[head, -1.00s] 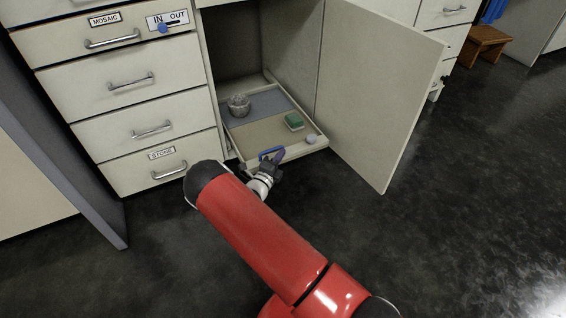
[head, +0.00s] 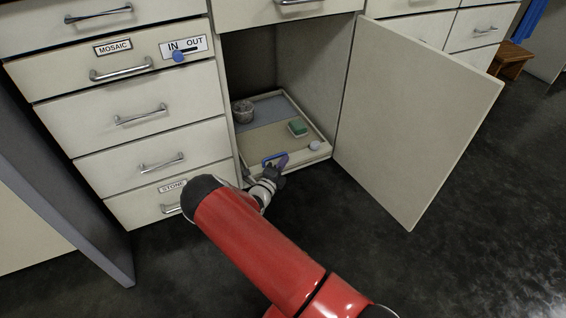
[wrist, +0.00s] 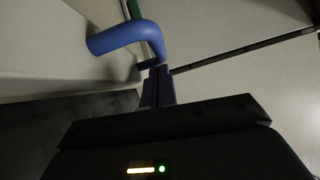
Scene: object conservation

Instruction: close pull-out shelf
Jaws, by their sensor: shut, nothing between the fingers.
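The pull-out shelf (head: 258,137) is a low tray at the bottom of the open cabinet, with its front edge near the cabinet opening. A blue handle (head: 274,158) is on its front; it also shows large in the wrist view (wrist: 115,38). My gripper (head: 283,161) is at the shelf front beside the blue handle. In the wrist view my gripper's dark fingers (wrist: 158,88) are together, just below the handle's end, with nothing between them. Whether the fingers touch the handle or the shelf front I cannot tell.
The cabinet door (head: 415,125) stands wide open to the right. Labelled drawers (head: 150,120) are on the left. Dark floor is free in front.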

